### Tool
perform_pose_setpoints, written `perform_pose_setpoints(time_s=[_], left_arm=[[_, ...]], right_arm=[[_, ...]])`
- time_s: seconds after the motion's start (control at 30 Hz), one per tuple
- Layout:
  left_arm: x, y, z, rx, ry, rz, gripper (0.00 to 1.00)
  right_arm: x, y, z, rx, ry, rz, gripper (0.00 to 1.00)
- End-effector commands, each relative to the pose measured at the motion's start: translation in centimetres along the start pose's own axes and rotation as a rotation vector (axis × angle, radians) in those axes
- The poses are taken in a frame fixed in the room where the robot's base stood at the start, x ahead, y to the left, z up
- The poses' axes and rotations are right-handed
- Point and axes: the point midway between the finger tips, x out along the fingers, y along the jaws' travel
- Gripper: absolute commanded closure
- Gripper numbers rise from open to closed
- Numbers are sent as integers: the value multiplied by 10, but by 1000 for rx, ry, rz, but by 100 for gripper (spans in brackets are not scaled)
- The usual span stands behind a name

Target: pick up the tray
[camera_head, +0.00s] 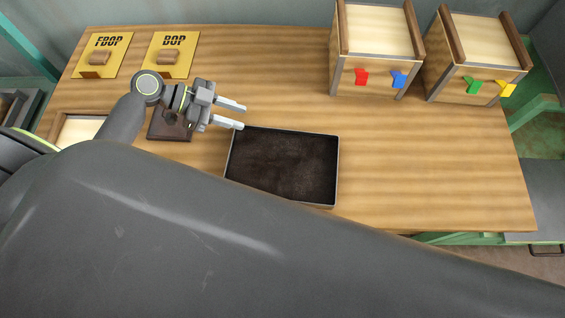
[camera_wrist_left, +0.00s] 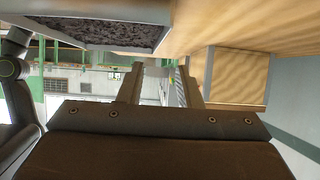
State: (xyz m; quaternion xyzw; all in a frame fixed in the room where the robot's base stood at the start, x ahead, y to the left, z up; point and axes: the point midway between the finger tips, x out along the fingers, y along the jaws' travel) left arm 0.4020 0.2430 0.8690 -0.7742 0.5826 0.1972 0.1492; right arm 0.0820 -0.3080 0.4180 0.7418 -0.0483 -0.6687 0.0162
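The tray (camera_head: 336,172) is a dark, shallow rectangle with a thin pale rim and a dark, rough-looking inside. It lies on the wooden table near its front edge, and its lower-left part is partly behind a large grey arm link. My left gripper (camera_head: 243,116) is open and empty at the tray's far-left corner, with its two fingers apart and pointing right. The near finger's tip is close to that corner; I cannot tell whether they touch. In the left wrist view the tray (camera_wrist_left: 140,10) shows at the upper left, outside the open fingers. My right gripper is not in view.
Two wooden boxes with red and blue (camera_head: 345,80) and green and yellow (camera_head: 440,88) tabs stand at the back right. Yellow plates marked FBOP (camera_head: 86,67) and BOP (camera_head: 189,55) lie at the back left. The table right of the tray is clear.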

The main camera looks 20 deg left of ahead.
Motion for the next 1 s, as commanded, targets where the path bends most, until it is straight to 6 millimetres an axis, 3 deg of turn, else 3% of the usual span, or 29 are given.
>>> perform_pose_setpoints(time_s=[0.5,0.77,1.0], left_arm=[[70,0,-3,-2,3,1,68],[84,1,-4,-1,1,1,68],[111,3,-15,-3,4,2,68]], right_arm=[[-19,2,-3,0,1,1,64],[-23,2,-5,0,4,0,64],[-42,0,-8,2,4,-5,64]])
